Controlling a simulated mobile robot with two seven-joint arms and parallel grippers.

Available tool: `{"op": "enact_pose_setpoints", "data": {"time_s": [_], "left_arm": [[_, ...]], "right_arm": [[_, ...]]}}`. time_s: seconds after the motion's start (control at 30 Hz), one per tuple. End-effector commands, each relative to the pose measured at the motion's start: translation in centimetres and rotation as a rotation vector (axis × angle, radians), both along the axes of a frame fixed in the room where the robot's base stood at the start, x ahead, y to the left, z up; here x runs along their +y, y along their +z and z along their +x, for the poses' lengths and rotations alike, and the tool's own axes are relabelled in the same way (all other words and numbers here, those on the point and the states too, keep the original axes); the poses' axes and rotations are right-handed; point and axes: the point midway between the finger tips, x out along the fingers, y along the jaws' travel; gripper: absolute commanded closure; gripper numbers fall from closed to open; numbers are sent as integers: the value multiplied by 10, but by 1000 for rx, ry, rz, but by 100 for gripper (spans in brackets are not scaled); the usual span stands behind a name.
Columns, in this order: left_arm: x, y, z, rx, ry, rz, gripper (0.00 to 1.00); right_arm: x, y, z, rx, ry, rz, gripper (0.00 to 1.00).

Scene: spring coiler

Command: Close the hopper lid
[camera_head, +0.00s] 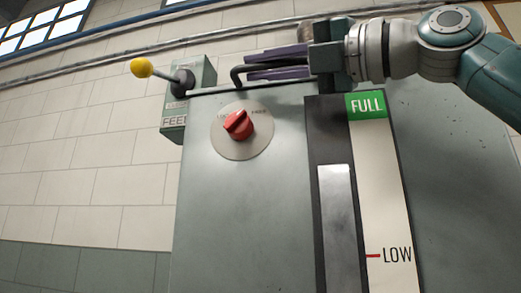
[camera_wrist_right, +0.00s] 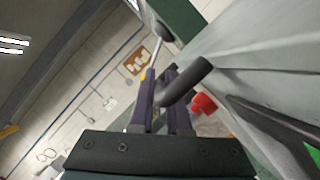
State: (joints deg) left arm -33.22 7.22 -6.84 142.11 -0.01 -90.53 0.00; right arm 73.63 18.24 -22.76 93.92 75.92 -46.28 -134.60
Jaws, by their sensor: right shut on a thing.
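The grey hopper (camera_head: 250,200) fills the middle of the head view. A dark bent handle (camera_head: 238,76) stands at its top edge, and it also shows in the wrist view (camera_wrist_right: 190,80). My right gripper (camera_head: 247,67) reaches in from the right along the top edge. Its purple fingers are shut on the handle, one on each side of the bar, as the wrist view (camera_wrist_right: 162,84) also shows. The lid's surface cannot be told apart from the hopper top at this low angle. My left gripper is in neither view.
A red knob (camera_head: 239,125) sits on a round plate on the hopper front. A level gauge (camera_head: 375,170) marked FULL and LOW is right of it. A FEED box with a yellow-tipped lever (camera_head: 141,68) stands at the upper left. A pipe runs along the tiled wall behind.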

Motion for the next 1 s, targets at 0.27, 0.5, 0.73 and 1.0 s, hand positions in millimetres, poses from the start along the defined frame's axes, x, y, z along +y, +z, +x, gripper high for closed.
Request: {"op": "enact_pose_setpoints", "data": {"time_s": [0.27,0.5,0.73,1.0], "left_arm": [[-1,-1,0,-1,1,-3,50],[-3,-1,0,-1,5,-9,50],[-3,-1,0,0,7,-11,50],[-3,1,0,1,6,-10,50]], "right_arm": [[2,-8,2,17,3,-13,100],[2,-8,1,17,4,-13,73],[1,-6,1,12,3,-9,73],[1,-2,0,9,4,-6,73]]}}
